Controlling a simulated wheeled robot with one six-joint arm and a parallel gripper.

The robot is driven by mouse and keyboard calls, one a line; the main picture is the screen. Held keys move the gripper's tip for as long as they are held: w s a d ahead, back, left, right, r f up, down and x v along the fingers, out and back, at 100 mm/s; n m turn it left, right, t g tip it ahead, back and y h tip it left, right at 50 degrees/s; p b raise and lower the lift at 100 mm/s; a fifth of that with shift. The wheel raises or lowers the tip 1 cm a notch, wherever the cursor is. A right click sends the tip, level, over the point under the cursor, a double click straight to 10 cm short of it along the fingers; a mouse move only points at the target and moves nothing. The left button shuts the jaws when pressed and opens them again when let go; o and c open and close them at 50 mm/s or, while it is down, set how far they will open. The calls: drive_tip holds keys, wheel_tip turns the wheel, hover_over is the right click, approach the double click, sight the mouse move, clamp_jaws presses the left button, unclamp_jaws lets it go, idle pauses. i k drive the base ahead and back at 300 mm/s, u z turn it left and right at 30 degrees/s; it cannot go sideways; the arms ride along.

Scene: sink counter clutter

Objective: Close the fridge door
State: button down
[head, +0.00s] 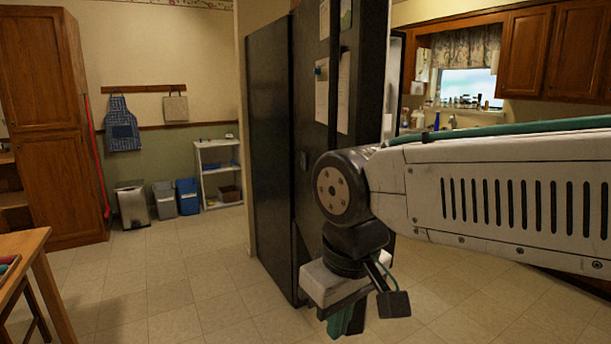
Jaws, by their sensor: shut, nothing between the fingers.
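The tall black fridge (268,150) stands in the middle of the head view. A dark panel (307,75) with papers and magnets on it faces me and looks like the fridge door standing out from the body. A pale strip shows at its right edge. How wide the door stands open is hard to tell. My gripper (346,320) hangs low in front of the panel, pointing down, with teal fingertips. It is shut and empty. My arm hides the lower right part of the panel, and I cannot tell whether the gripper touches it.
Tiled floor is open to the left of the fridge. A wooden table (22,246) stands at lower left. Bins (132,205) and a white shelf (205,172) line the back wall. A sink counter with a window (468,86) lies behind my arm at right.

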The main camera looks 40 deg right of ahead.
sight(361, 28)
drive_tip(key=i, duration=0.35)
drive_tip(key=z, duration=0.65)
